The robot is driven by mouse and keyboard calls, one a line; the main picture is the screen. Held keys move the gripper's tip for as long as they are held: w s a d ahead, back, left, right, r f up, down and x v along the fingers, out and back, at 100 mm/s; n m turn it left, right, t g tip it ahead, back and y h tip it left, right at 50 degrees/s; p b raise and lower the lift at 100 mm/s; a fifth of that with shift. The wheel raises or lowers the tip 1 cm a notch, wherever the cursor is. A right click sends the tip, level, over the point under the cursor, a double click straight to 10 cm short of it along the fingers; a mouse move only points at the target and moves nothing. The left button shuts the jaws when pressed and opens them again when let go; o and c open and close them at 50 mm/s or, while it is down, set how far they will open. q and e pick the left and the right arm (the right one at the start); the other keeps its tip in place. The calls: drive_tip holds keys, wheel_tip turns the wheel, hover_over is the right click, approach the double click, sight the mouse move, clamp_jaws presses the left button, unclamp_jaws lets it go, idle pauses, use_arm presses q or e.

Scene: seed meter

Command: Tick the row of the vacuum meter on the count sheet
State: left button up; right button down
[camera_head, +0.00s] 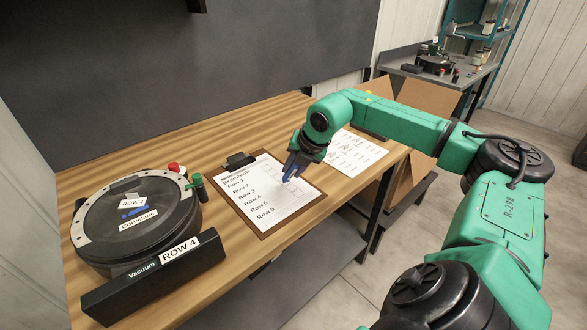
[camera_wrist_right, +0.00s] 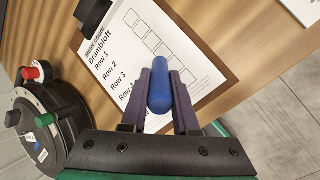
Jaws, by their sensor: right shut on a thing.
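The count sheet (camera_head: 262,203) lies on a brown clipboard on the wooden bench, with rows labelled Row 1 to Row 6 and a column of boxes; I make out no tick in the visible boxes. It also shows in the right wrist view (camera_wrist_right: 130,50). The vacuum meter (camera_head: 140,222) is a round black unit with a grey rim, labelled Row 4, left of the sheet. My right gripper (camera_head: 290,172) is shut on a blue marker (camera_wrist_right: 158,85) above the sheet's boxes, near the upper rows. I cannot tell whether the tip touches the paper. My left gripper is not in view.
A black bar (camera_head: 152,280) reading Vacuum and Row 4 stands in front of the meter. The meter has a red knob (camera_head: 176,168) and a green knob (camera_head: 197,187). Another printed sheet (camera_head: 352,153) lies right of the clipboard. A cardboard box (camera_head: 428,100) stands beyond the bench end.

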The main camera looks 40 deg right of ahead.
drive_tip(key=shift+f+b, duration=0.3)
idle(0.7)
drive_tip(key=shift+w+d, duration=0.2)
drive_tip(key=shift+d, duration=0.3)
idle(0.4)
drive_tip(key=shift+w+d, duration=0.1)
drive_tip(key=shift+w+d, duration=0.1)
drive_tip(key=shift+d, duration=0.1)
wheel_tip(320, 180, up, 6)
drive_tip(key=p, duration=0.5)
idle(0.3)
idle(0.4)
